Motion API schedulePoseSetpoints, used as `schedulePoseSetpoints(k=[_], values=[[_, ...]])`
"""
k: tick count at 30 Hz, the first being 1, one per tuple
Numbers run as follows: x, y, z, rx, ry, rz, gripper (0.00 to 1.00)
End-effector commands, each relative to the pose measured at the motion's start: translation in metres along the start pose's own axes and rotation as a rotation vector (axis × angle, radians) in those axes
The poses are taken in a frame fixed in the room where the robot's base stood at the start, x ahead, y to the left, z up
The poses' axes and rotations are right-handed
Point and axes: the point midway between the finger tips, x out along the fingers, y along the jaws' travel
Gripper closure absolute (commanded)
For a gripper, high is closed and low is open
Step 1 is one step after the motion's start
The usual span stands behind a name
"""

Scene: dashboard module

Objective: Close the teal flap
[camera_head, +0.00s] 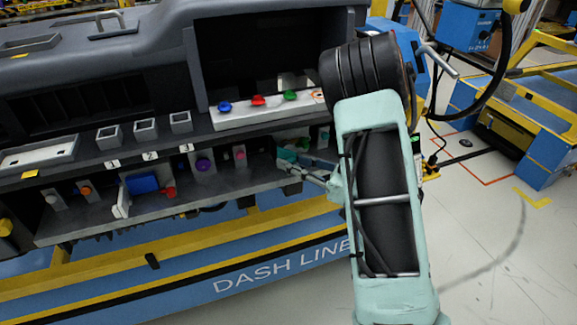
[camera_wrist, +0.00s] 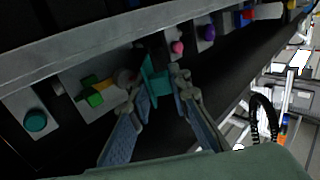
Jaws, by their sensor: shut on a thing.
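The teal flap (camera_wrist: 157,83) shows in the wrist view as an upright plate that stands out from the panel under the grey ledge. My gripper (camera_wrist: 160,88) has one finger on each side of it and is shut on it. The flap's edge toward the panel is partly hidden in shadow. In the head view my gripper (camera_head: 308,168) reaches in at the right end of the lower shelf, and my arm hides much of that spot.
A pink knob (camera_wrist: 177,47) and a purple knob (camera_wrist: 209,32) are on the other side. The grey ledge (camera_wrist: 120,32) runs close above.

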Motion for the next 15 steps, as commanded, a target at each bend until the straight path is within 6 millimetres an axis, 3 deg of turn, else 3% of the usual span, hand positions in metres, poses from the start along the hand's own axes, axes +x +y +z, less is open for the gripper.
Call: schedulePoseSetpoints(k=[15], values=[[0.001,0.016,-0.001,0.001,0.008,-0.381,1.0]])
